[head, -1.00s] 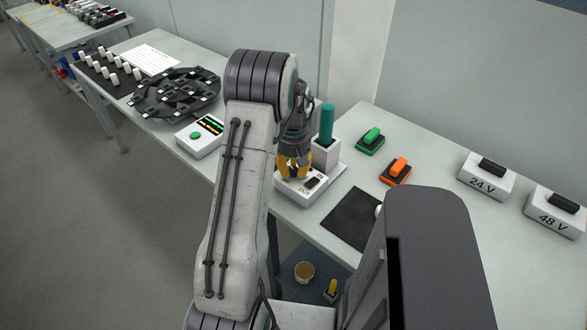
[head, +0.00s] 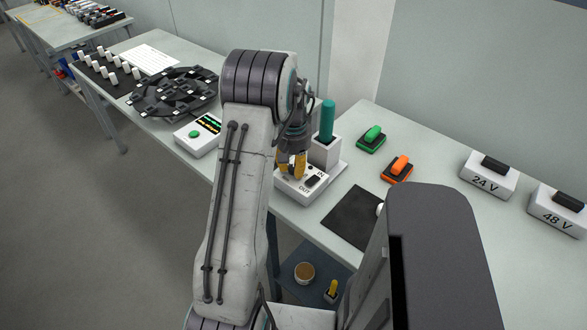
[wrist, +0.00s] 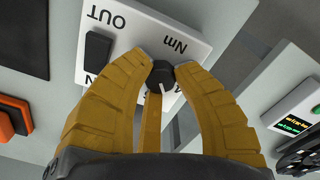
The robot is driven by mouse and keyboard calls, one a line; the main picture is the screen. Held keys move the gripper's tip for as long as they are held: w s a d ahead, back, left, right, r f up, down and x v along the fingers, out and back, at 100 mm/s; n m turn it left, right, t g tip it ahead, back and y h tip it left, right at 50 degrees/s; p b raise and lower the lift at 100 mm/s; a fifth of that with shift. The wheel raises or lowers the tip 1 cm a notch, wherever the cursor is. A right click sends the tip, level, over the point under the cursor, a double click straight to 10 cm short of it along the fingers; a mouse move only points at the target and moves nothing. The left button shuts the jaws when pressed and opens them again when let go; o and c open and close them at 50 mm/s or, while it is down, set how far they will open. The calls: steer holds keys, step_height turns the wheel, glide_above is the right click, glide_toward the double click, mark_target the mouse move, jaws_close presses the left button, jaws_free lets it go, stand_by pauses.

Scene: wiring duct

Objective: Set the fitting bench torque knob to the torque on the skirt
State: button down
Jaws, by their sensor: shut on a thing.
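The torque knob (wrist: 160,75) is small and black with a white pointer line, on a white unit marked "Nm" and "OUT" (wrist: 110,22). In the head view the white unit (head: 292,188) stands near the bench's front edge. My gripper (wrist: 161,66) has yellow fingers closed around the knob. In the head view my gripper (head: 291,172) points down at the unit, and its fingers hide the knob. A torque figure on the skirt is not readable in either view.
A black rocker (head: 313,181) sits on the same unit, close to my fingers. A teal-handled tool (head: 327,122) stands upright in a white holder (head: 326,152) just behind. Green (head: 371,138) and orange (head: 397,168) switches lie to the right. A meter (head: 199,135) stands left.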

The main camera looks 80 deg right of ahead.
mark_target(293, 168)
steer(key=m, duration=0.3)
steer(key=shift+a+f+m+b, duration=0.1)
steer(key=shift+f+m+b, duration=0.05)
steer(key=shift+m+b, duration=0.25)
steer(key=shift+m, duration=1.9)
steer(key=c, duration=1.3)
jaws_free()
steer(key=shift+o, duration=0.3)
steer(key=shift+r, duration=0.6)
step_height(293, 168, up, 11)
